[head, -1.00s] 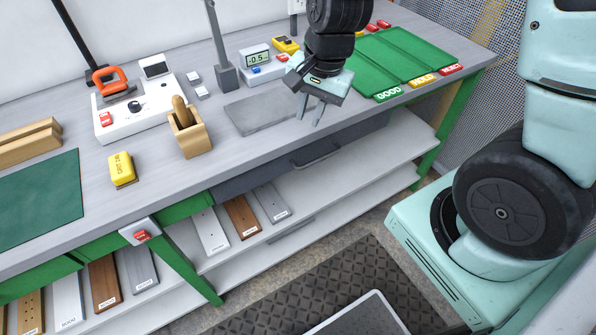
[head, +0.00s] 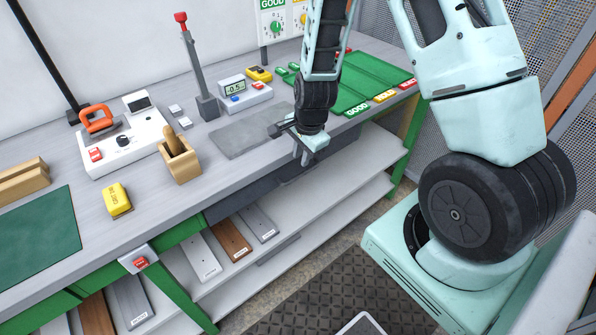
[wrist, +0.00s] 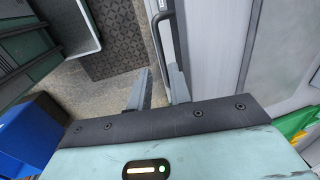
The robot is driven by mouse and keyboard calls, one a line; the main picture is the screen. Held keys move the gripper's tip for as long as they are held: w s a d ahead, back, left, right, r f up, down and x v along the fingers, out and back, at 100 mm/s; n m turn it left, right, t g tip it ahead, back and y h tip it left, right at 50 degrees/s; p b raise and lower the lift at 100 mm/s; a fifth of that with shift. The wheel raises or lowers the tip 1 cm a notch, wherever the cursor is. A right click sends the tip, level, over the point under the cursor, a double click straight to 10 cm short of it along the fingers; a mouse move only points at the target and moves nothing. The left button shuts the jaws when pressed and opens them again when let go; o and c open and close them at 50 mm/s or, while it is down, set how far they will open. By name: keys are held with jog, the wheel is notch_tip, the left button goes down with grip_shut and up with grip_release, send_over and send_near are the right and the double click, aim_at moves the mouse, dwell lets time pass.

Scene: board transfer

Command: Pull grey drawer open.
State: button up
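The grey drawer (head: 240,204) is a dark grey front under the workbench top's front edge, and it looks closed. My gripper (head: 303,158) is at the bench's front edge, pointing down in front of the drawer. It hides most of the handle in the head view. The two fingers are apart with nothing gripped. I cannot tell whether either finger touches the handle.
The grey workbench (head: 150,205) carries a flat grey plate (head: 240,138), a wooden holder (head: 182,165), a yellow block (head: 116,199) and green trays (head: 372,80). A shelf below holds several boards (head: 231,239). The floor mat (head: 310,300) in front is clear near the bench.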

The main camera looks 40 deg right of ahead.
aim_at(297, 176)
jog(key=f, duration=0.2)
jog(key=w+f, duration=0.1)
jog(key=f, duration=0.5)
jog(key=shift+w+p, duration=0.25)
jog(key=shift+p, duration=0.15)
grip_shut()
